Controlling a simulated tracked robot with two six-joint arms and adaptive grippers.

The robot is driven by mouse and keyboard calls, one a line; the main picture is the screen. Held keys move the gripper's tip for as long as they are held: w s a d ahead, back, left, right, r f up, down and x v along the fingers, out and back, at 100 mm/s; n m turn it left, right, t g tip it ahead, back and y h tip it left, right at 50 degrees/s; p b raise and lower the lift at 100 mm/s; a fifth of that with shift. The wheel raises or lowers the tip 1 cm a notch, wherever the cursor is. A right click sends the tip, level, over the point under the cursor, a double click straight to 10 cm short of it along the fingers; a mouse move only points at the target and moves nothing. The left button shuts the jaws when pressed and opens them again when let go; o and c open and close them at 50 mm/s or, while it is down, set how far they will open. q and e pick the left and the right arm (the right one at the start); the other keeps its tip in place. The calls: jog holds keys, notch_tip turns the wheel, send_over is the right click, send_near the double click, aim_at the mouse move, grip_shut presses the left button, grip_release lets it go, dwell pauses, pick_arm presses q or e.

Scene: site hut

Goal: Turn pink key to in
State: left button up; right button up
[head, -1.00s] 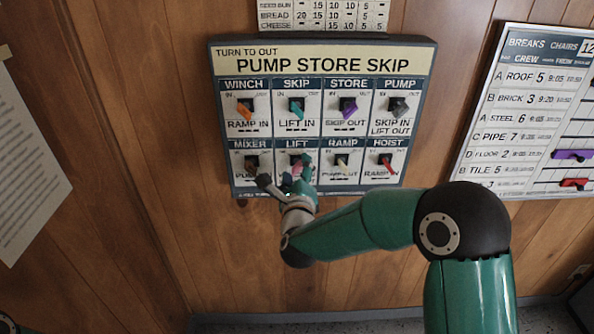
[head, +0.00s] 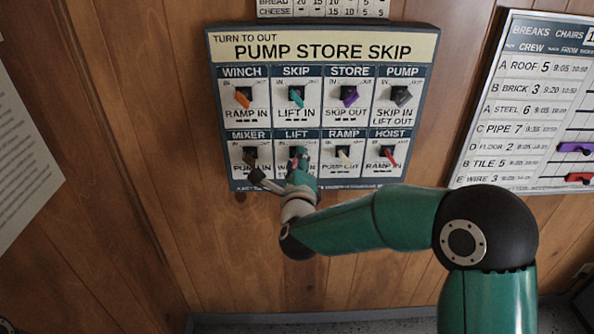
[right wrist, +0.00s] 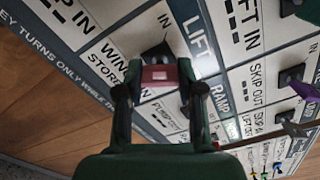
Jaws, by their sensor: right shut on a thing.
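The key switch board (head: 322,48) hangs on the wood wall, with two rows of coloured keys. The pink key (right wrist: 159,75) belongs to the LIFT switch in the lower row, second from the left. My right gripper (right wrist: 160,82) is shut on it, with one finger at each side. In the head view my right gripper (head: 297,163) covers most of this switch and the key, so the key's exact angle is hard to read. The IN mark (right wrist: 163,20) shows above the key in the right wrist view. My left gripper is not in view.
Close by are the brown MIXER key (head: 250,155) on the left and the pale RAMP key (head: 344,154) on the right. The teal SKIP key (head: 296,97) is above, the red HOIST key (head: 388,154) farther right. A breaks board (head: 520,100) hangs at right.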

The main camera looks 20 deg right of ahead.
jog(key=n+b, duration=0.2)
jog(key=shift+a+f+n, duration=0.2)
jog(key=shift+f+n, duration=0.15)
jog(key=shift+n, duration=0.05)
jog(key=n+b, duration=0.2)
jog(key=n, duration=0.1)
jog(key=shift+n, duration=0.3)
jog(key=n, duration=0.3)
jog(key=shift+n+b, duration=0.3)
jog(key=shift+b, duration=0.05)
jog(key=shift+n, duration=1.7)
jog(key=shift+f, duration=0.1)
jog(key=o, duration=1)
jog(key=shift+o, duration=0.8)
jog(key=shift+r, duration=0.2)
jog(key=shift+d, duration=0.1)
jog(key=shift+s+r, duration=0.1)
